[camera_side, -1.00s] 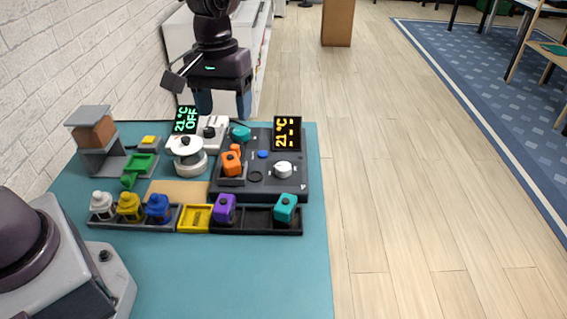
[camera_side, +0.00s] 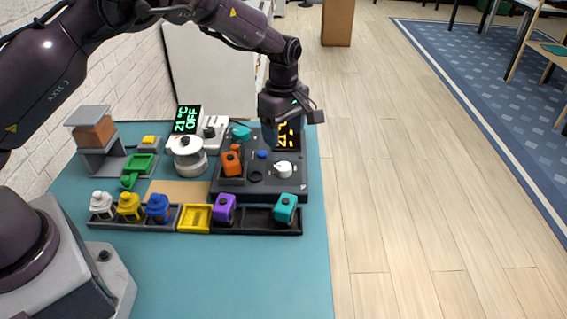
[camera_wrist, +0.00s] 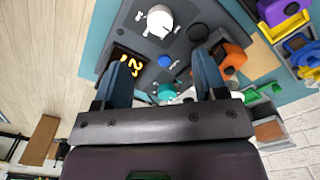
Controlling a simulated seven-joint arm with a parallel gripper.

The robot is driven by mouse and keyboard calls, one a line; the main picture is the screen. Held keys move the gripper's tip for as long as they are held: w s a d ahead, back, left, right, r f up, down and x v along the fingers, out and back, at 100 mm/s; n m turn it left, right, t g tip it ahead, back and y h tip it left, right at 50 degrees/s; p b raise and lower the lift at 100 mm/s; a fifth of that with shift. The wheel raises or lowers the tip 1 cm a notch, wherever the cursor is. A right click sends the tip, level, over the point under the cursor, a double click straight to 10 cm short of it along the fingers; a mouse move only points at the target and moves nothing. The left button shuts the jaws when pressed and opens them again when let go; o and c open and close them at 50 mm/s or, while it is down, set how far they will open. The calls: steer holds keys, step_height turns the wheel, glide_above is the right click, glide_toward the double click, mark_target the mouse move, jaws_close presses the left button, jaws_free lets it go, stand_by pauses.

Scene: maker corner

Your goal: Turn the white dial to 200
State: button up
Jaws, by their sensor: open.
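The white dial (camera_side: 283,169) sits on the right part of the dark control panel (camera_side: 236,193), and in the wrist view it shows at the top (camera_wrist: 159,20). A yellow display (camera_side: 290,136) reading 21 stands at the panel's back right, partly hidden by my gripper. My gripper (camera_side: 277,147) is above the back right of the panel, behind and above the dial, not touching it. In the wrist view its two blue fingers (camera_wrist: 165,70) are apart with nothing held between them. The dial's setting is too small to read.
A green display (camera_side: 187,119) reads 21 °C OFF beside a white round device (camera_side: 187,160). An orange block (camera_side: 232,164) stands on the panel left of the dial. A teal block (camera_side: 285,207) and purple block (camera_side: 224,208) are in the front tray. The mat's front is clear.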

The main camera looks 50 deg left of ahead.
mark_target(284, 166)
step_height(284, 166, down, 10)
steer(key=shift+r, duration=0.15)
steer(key=shift+c, duration=0.4)
steer(key=c, duration=0.8)
steer(key=shift+c, duration=0.2)
